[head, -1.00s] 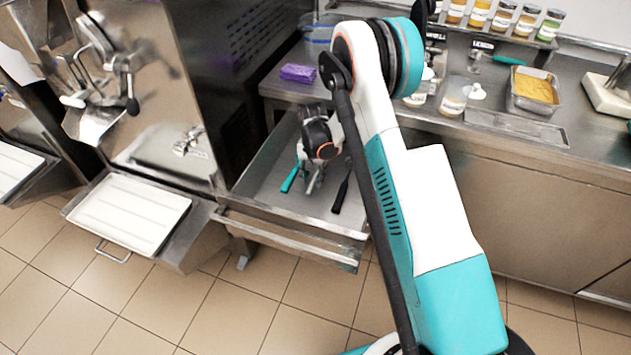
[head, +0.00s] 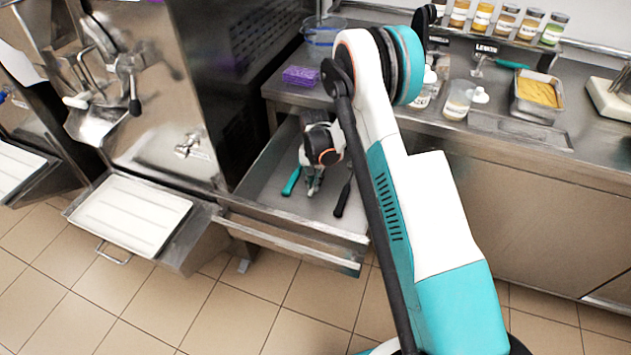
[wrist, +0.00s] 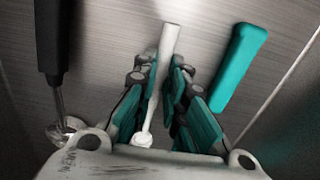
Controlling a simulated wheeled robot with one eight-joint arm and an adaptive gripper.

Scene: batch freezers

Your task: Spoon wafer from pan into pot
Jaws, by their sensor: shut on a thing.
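My gripper (head: 314,186) is down inside an open metal drawer (head: 258,192). In the wrist view its teal-padded fingers (wrist: 166,80) are shut on a thin pale utensil (wrist: 169,40), perhaps a spoon. A small rounded part of it shows near the palm; its full shape is partly hidden. A shallow metal pan (head: 520,108) on the counter holds a yellow-orange slab (head: 537,92), probably the wafer. A clear container with pale contents (head: 458,100) stands left of the pan; I cannot tell whether it is the pot.
A teal-handled tool (wrist: 238,65) lies right of my fingers and a black-handled one (wrist: 52,40) left, both in the drawer. A purple sponge (head: 299,75) and clear tub (head: 322,35) sit on the counter behind. Several jars (head: 505,18) line the shelf. The floor in front is clear.

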